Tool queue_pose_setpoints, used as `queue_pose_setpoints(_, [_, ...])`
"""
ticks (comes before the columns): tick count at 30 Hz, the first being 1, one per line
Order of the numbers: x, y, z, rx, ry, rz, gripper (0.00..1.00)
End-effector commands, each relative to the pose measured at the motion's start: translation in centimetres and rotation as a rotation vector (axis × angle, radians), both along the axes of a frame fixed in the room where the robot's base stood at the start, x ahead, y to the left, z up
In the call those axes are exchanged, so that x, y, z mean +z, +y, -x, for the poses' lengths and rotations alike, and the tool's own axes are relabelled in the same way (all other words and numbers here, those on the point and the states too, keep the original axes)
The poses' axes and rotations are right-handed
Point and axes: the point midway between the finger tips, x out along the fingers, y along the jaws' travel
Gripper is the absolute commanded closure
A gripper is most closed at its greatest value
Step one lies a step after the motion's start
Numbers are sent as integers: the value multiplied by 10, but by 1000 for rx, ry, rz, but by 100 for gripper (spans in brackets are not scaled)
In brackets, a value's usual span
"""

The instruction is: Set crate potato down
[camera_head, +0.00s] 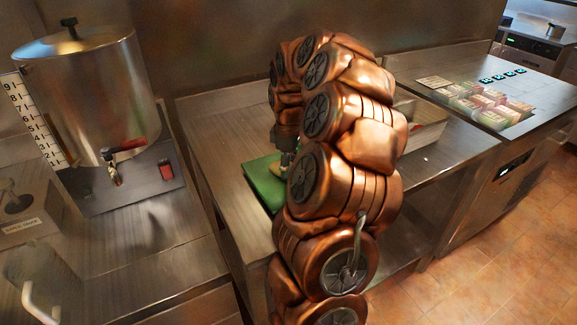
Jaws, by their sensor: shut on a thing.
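My gripper (286,158) points down behind my copper arm, over the green board (263,186) on the steel counter. It is shut on the potato (282,168), of which only a small pale yellowish part shows low at the fingers. My arm hides most of the fingers and the right part of the board. I cannot tell whether the potato touches the board. A pale, box-like container (428,124) stands to the right behind my arm; its contents are mostly hidden.
A large steel urn (92,90) with a tap stands on the left counter. A counter (480,75) with several packed items in a recess is at the right. The steel counter (220,130) left of the board is clear. Tiled floor lies at the lower right.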

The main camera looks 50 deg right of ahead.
Motion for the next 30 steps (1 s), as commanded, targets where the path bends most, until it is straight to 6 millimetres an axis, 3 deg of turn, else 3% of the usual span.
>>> queue_pose_setpoints(2, [-3, 0, 0, 0, 0, 0, 86])
queue_pose_setpoints(3, [-3, 0, 0, 0, 0, 0, 44])
queue_pose_setpoints(10, [-2, 0, 0, 0, 0, 0, 21])
queue_pose_setpoints(23, [4, 0, -1, 0, -2, 1, 21])
queue_pose_setpoints(30, [36, 0, -1, 0, -4, 3, 21])
